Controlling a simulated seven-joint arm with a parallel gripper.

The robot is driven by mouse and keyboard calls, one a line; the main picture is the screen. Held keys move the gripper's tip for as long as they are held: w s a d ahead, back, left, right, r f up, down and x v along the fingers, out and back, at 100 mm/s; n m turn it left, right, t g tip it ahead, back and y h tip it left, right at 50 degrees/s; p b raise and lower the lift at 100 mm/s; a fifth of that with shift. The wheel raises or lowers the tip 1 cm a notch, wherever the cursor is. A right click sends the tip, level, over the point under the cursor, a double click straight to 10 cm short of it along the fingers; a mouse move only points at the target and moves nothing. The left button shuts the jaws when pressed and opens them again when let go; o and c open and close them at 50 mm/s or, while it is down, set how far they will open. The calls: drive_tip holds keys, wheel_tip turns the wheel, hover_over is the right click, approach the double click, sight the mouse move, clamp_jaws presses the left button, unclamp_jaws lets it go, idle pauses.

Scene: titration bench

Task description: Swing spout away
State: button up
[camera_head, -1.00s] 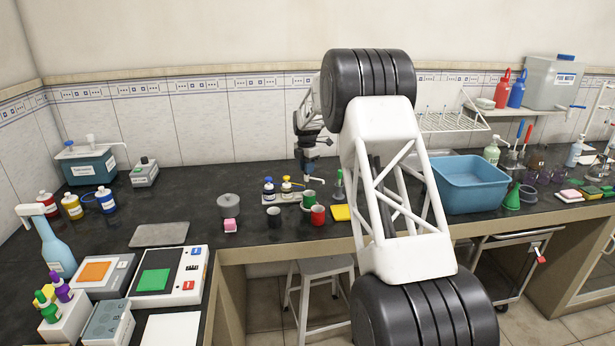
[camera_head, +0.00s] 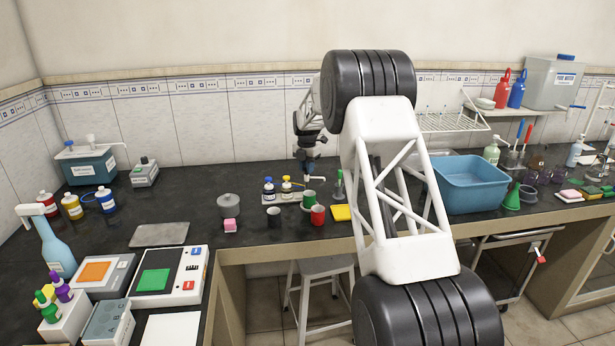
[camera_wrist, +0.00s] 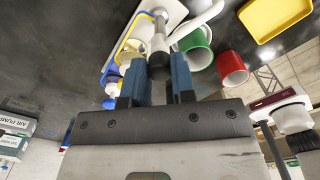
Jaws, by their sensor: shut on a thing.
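In the head view my gripper (camera_head: 308,166) is above the back of the dark bench, behind the small cups. In the wrist view the blue fingers of my gripper (camera_wrist: 158,82) are shut around a grey upright fitting with a dark round end (camera_wrist: 159,66). A white curved arm, apparently the spout (camera_wrist: 198,24), runs from this fitting to the upper right, over the green cup (camera_wrist: 196,46). The fitting rises from a white base plate (camera_wrist: 176,12). The fingers partly hide where they meet it.
A red cup (camera_wrist: 232,68) and a yellow tray (camera_wrist: 274,14) are right of the fitting. Small bottles with blue (camera_head: 268,183) and yellow (camera_head: 287,182) caps stand close by. A blue basin (camera_head: 468,186) is farther right. The bench left of the grey jar (camera_head: 228,205) is mostly clear.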

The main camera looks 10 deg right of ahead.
drive_tip(key=shift+n, duration=1.2)
drive_tip(key=o, duration=1.3)
drive_tip(key=shift+r, duration=3.5)
